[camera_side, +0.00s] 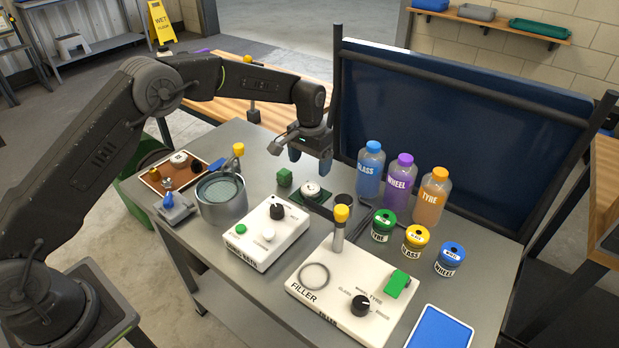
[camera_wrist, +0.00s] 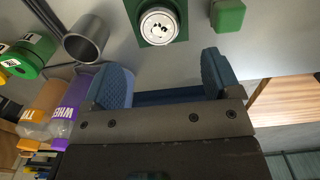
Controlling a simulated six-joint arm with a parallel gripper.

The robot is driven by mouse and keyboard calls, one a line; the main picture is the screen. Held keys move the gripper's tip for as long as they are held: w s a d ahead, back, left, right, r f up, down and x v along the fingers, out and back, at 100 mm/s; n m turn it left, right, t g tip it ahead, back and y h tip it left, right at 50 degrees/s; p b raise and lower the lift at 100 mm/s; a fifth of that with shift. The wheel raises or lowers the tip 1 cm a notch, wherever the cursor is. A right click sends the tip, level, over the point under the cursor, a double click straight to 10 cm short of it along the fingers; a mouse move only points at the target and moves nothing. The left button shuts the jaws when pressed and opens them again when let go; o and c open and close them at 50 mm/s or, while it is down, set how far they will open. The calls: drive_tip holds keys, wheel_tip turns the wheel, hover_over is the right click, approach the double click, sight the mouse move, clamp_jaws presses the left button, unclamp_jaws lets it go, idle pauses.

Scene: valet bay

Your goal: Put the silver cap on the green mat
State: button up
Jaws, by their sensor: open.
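A round silver cap (camera_side: 311,189) with dark marks on its top sits on the small dark green mat (camera_side: 297,198), behind the white control box. The wrist view also shows the silver cap (camera_wrist: 160,26) inside the edges of the green mat (camera_wrist: 145,42). My gripper (camera_side: 310,160) is above and slightly behind the mat, apart from the cap. In the wrist view its two blue fingers (camera_wrist: 166,82) are spread wide with nothing between them.
Bottles (camera_side: 403,180) and labelled jars (camera_side: 415,238) stand further right. A metal pot (camera_side: 221,200) and brown tray (camera_side: 152,180) are left. The filler box (camera_side: 330,300) is in front.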

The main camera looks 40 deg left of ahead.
drive_tip(key=s+a+r+t, duration=0.1)
drive_tip(key=s+r, duration=0.7)
drive_tip(key=r, duration=0.3)
drive_tip(key=s+a+r+t, duration=0.1)
drive_tip(key=s+r+t, duration=0.1)
drive_tip(key=s+r, duration=0.75)
drive_tip(key=s+t, duration=0.2)
drive_tip(key=s, duration=1.7)
drive_tip(key=shift+s+a+f+t, duration=0.2)
drive_tip(key=shift+s+a+t, duration=0.15)
drive_tip(key=shift+a, duration=0.1)
